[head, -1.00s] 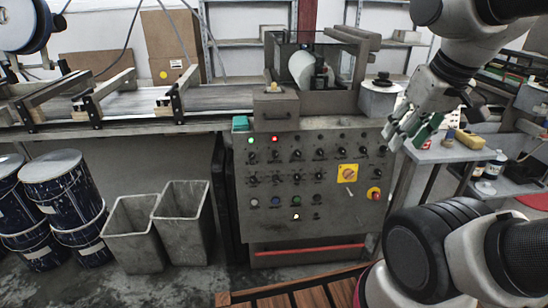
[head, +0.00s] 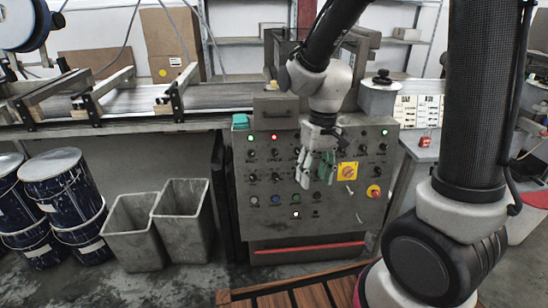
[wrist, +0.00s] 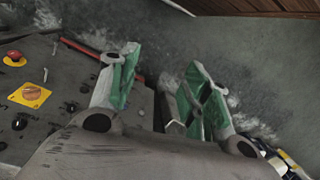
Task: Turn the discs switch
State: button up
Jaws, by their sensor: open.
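The grey control panel (head: 260,220) carries rows of small black rotary switches (head: 253,178), whose labels are too small to read, so I cannot tell which is the discs switch. My gripper (head: 314,180) is open and empty in front of the panel's middle, left of a yellow-plated rotary switch (head: 347,171). It hides several of the panel's switches. In the wrist view my gripper's green-padded fingers (wrist: 158,68) are apart, with floor showing beyond them. The panel (wrist: 62,82) lies to their left, with the yellow-plated switch (wrist: 31,94) and a red button (wrist: 14,57) on it.
Two grey bins (head: 135,228) and dark blue drums (head: 60,180) stand left of the panel. The conveyor (head: 140,105) runs above at the back left. A red bar (head: 305,252) crosses below the panel. A side table (head: 425,150) stands at the right.

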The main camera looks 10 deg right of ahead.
jog(key=w+a+f+m+t, duration=0.1)
jog(key=w+a+f, duration=0.4)
jog(key=f, duration=0.5)
jog(key=w+a+f+m+t, duration=0.1)
jog(key=w+a+f+m, duration=0.1)
jog(key=w+a+f, duration=0.5)
jog(key=m+t+h, duration=0.7)
jog(key=m+t, duration=0.4)
jog(key=t, duration=0.5)
send_near(274, 155)
jog(key=w, duration=0.2)
jog(key=x, duration=0.7)
jog(key=shift+w+d, duration=0.1)
jog(key=shift+d, duration=0.25)
jog(key=shift+c, duration=0.2)
jog(key=c, duration=1)
